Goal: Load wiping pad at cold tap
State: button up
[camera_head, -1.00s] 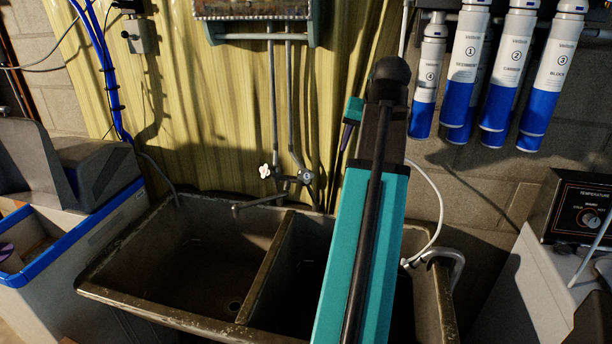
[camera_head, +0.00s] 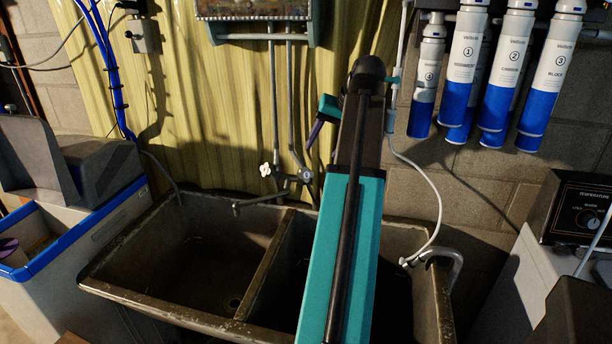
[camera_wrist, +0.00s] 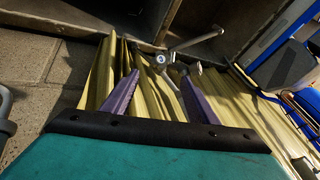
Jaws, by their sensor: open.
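The tap fixture sits on the wall above the sink, with a white cross-shaped handle (camera_head: 265,170) on the left and a round knob (camera_head: 305,175) on the right. Its spout (camera_head: 258,202) points left over the basin. In the upside-down wrist view, the knob (camera_wrist: 160,59) has a bluish centre and lies beyond my fingertips, between them in the picture. The white handle (camera_wrist: 197,68) is to its right. My gripper (camera_wrist: 158,85) is open, with two purple fingers apart and nothing between them. In the head view, one purple finger (camera_head: 315,133) shows above the knob. I cannot make out a wiping pad.
The two-basin sink (camera_head: 255,268) stands below the taps. A hooked pipe (camera_head: 450,260) with a white hose (camera_head: 438,205) is at its right. Filter cartridges (camera_head: 505,85) hang at upper right. A blue-rimmed box (camera_head: 80,233) stands left. Two vertical pipes (camera_head: 274,105) rise above the taps.

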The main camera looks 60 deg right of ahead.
aim_at(308, 173)
jog(key=shift+f, duration=0.15)
jog(key=shift+p+x, duration=0.75)
jog(key=shift+x, duration=6)
jog(key=c, duration=1.1)
